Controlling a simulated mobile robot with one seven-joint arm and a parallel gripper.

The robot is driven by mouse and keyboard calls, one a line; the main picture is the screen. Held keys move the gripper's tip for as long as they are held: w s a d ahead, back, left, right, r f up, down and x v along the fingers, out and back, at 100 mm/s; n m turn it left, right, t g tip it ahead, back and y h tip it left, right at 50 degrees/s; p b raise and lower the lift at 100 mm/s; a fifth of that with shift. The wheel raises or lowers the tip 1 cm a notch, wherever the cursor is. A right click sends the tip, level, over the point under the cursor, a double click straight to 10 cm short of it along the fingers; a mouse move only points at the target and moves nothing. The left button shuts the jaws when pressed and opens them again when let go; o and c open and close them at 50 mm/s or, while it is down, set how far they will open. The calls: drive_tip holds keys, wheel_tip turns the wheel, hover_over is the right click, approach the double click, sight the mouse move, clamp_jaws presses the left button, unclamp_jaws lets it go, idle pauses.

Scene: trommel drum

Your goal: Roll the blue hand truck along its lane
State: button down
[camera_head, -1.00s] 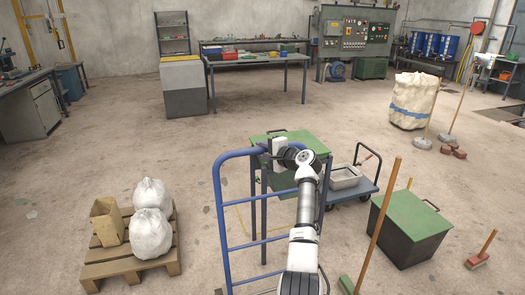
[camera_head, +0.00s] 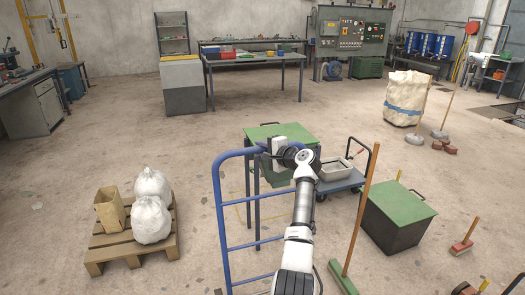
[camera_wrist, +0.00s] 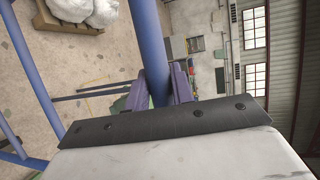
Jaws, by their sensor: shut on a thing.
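The blue hand truck (camera_head: 222,225) stands upright in front of me in the head view, its tubular frame and rungs showing. Its lower end is cut off by the picture's bottom edge. My gripper (camera_head: 268,146) is shut on the top rail of its frame, at the upper right. In the wrist view the purple fingers of my gripper (camera_wrist: 166,92) close around a blue tube of the hand truck (camera_wrist: 150,45). The lane's marking is not clear; a thin yellow line on the floor shows only in part behind the frame.
A green-lidded bin (camera_head: 282,133) stands just behind the hand truck, with a platform cart (camera_head: 343,183) to its right. Another green-lidded bin (camera_head: 398,212) and a leaning broom (camera_head: 358,228) are at right. A pallet (camera_head: 130,256) with white sacks is at left. Floor between pallet and hand truck is clear.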

drive_tip(key=shift+s+f, duration=0.1)
drive_tip(key=shift+f, duration=0.2)
drive_tip(key=c, duration=1.5)
unclamp_jaws()
drive_tip(key=shift+d, duration=0.1)
drive_tip(key=o, duration=0.3)
drive_tip(key=shift+s+d+r, duration=0.1)
drive_tip(key=shift+s+r, duration=0.1)
drive_tip(key=shift+r, duration=0.05)
drive_tip(key=shift+w, duration=0.1)
drive_tip(key=b+v, duration=0.3)
drive_tip(key=v, duration=1)
drive_tip(key=shift+s+d, duration=0.2)
drive_tip(key=shift+s, duration=0.15)
